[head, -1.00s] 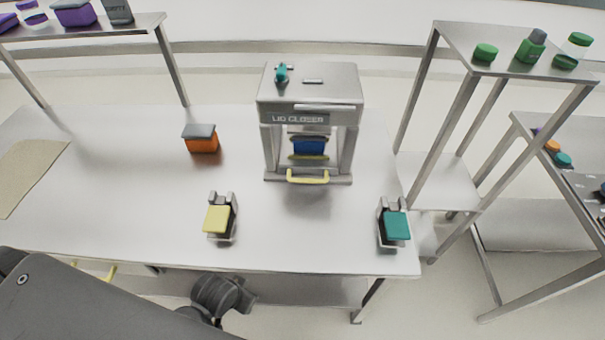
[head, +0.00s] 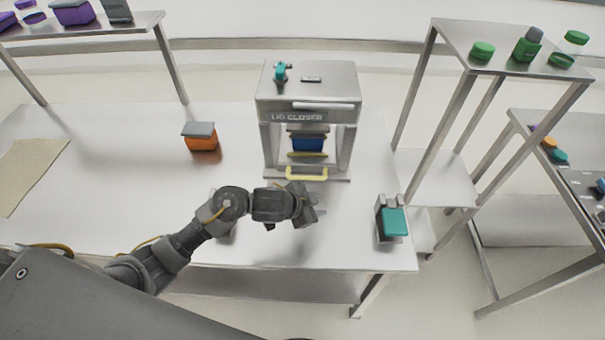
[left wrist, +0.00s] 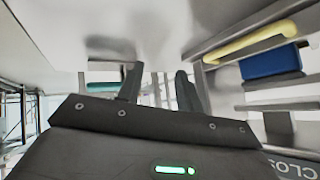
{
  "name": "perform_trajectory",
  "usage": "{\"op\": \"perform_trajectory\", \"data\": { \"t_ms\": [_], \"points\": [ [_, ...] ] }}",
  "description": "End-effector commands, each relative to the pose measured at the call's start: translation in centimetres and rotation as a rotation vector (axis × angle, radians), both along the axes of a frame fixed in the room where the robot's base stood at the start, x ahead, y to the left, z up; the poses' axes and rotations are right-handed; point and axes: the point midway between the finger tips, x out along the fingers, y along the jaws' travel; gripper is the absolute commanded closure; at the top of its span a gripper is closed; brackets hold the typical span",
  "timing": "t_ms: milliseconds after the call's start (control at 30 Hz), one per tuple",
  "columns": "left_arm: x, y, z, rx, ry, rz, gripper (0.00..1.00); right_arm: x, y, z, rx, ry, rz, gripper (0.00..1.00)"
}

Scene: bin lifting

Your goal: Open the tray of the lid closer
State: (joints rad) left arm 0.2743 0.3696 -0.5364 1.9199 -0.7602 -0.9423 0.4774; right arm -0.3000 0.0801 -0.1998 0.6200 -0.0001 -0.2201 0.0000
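The lid closer (head: 310,95) is a grey press on the table, with a tray at its foot and a yellow tray handle (head: 307,173) at the front. A blue bin (head: 308,144) sits inside it. My left gripper (head: 314,205) is over the table just in front of the handle and apart from it. In the left wrist view its two fingers (left wrist: 158,88) stand apart with nothing between them. A yellow handle (left wrist: 265,42) and the blue bin (left wrist: 270,62) show there at the upper right. My right gripper is not in view.
An orange bin with a grey lid (head: 201,138) stands left of the lid closer. A holder with a teal top (head: 393,221) stands at the table's right front. My left arm covers most of another holder. A shelf (head: 480,45) stands at the right.

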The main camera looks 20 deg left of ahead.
Motion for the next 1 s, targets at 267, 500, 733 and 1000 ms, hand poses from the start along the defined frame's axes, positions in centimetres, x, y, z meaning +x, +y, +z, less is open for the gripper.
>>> {"op": "perform_trajectory", "data": {
  "t_ms": [267, 500, 733, 1000],
  "points": [
    [6.9, 4.4, 4.0, 0.182, 0.093, -0.282, 0.64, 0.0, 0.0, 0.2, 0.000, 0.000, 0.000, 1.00],
    [8.3, 9.6, 6.7, 0.269, 0.224, -0.301, 0.64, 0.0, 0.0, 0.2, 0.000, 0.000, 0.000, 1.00],
    [8.3, 10.5, 7.1, 0.281, 0.251, -0.297, 0.64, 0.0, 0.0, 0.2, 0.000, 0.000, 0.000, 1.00],
    [9.0, 9.5, 4.3, 0.280, 0.254, -0.297, 0.64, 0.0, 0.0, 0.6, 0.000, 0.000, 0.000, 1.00]
  ]
}}
